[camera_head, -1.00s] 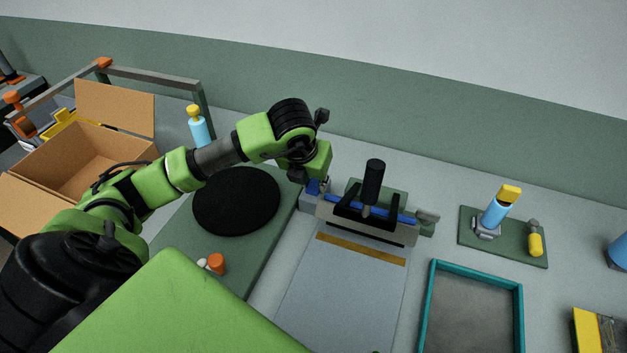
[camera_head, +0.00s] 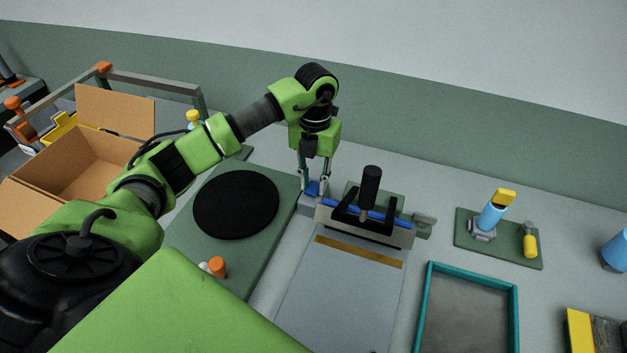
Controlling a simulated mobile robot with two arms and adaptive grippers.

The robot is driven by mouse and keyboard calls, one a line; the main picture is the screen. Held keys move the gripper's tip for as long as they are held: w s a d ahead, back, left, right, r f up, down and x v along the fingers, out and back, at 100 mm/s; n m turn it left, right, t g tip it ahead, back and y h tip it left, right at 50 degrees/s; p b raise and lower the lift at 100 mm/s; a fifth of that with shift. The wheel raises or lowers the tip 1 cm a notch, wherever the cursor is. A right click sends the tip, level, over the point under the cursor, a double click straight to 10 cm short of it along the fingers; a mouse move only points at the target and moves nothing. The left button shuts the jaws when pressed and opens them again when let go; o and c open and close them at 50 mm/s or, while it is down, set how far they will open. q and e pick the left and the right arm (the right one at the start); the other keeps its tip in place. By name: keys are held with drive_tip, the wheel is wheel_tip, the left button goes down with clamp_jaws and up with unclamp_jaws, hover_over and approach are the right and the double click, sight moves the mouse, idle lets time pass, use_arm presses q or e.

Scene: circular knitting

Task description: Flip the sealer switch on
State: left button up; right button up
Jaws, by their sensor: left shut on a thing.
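The sealer (camera_head: 385,232) stands in the middle of the table, with a grey bar, a blue strip and an upright black handle (camera_head: 371,186). At its left end is a small grey box with a blue switch (camera_head: 313,188). My left gripper (camera_head: 314,182) points down onto this box, its fingers on either side of the blue switch and shut on it. The fingers partly hide the switch, so I cannot tell which way it is set. My right gripper is not in view.
A black round disc (camera_head: 236,204) lies on a green mat left of the sealer. An open cardboard box (camera_head: 80,175) is at the far left. A teal-rimmed tray (camera_head: 425,300) and a green mat with a blue bottle (camera_head: 491,216) are to the right.

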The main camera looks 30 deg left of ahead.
sight(314, 186)
use_arm(q)
drive_tip(key=o, duration=1.1)
drive_tip(key=shift+r, duration=0.15)
wheel_tip(314, 186, up, 12)
drive_tip(key=shift+w, duration=0.25)
drive_tip(key=shift+a, duration=0.1)
